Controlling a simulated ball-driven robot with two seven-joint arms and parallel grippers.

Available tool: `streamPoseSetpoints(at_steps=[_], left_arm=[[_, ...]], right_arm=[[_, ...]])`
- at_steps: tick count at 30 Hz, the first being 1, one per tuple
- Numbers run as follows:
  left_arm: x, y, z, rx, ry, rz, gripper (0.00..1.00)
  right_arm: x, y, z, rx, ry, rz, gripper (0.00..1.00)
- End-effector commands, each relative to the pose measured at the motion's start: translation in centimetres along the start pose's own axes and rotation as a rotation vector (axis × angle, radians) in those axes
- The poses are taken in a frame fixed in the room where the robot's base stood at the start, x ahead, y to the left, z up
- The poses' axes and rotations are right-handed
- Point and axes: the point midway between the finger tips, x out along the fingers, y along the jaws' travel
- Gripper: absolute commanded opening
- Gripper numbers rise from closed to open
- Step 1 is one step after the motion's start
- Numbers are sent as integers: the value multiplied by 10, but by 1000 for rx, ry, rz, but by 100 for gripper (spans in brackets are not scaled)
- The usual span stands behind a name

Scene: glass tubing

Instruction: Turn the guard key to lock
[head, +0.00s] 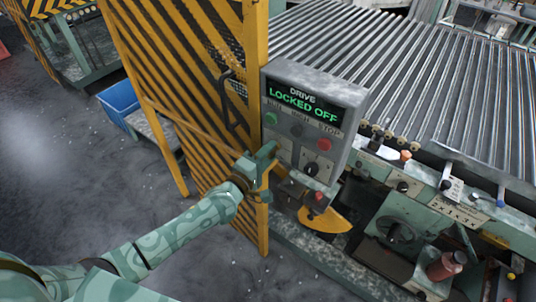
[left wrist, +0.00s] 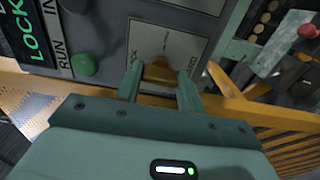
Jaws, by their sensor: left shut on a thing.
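My left gripper (head: 268,165) reaches from the left to the lower left of the grey control box (head: 348,105). In the left wrist view its two fingers (left wrist: 160,88) are shut on a brass-coloured guard key (left wrist: 160,70) at a pale label plate (left wrist: 178,42). The lettering beside the key is partly hidden by the fingers. The key's turn angle is hard to tell. In the head view the key is hidden by the gripper. The box's display (head: 302,97) reads "DRIVE LOCKED OFF" in green and white. My right gripper is not in view.
A yellow-and-black striped guard door (head: 185,90) with a dark handle (head: 232,105) stands left of the box. Green (head: 271,118) and red (head: 323,145) buttons sit on the box. A roller bed (head: 400,65) lies behind. A yellow curved plate (head: 328,221) sits below.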

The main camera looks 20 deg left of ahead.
Motion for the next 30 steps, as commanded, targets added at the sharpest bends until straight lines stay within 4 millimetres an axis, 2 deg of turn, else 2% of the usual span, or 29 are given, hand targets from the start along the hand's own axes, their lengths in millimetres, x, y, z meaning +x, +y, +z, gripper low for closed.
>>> streamPoseSetpoints(at_steps=[16,17,18,19,27,30], left_arm=[[0,-1,0,-27,1,-1,15],[0,-1,0,-27,1,-1,44],[0,-1,0,-27,1,-1,55],[0,-1,0,-26,1,-1,60],[-1,0,0,-24,0,-1,60],[-7,-1,0,-25,1,-2,60]], right_arm=[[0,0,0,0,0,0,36],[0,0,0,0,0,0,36],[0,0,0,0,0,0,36],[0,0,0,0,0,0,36],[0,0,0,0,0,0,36],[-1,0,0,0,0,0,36]])
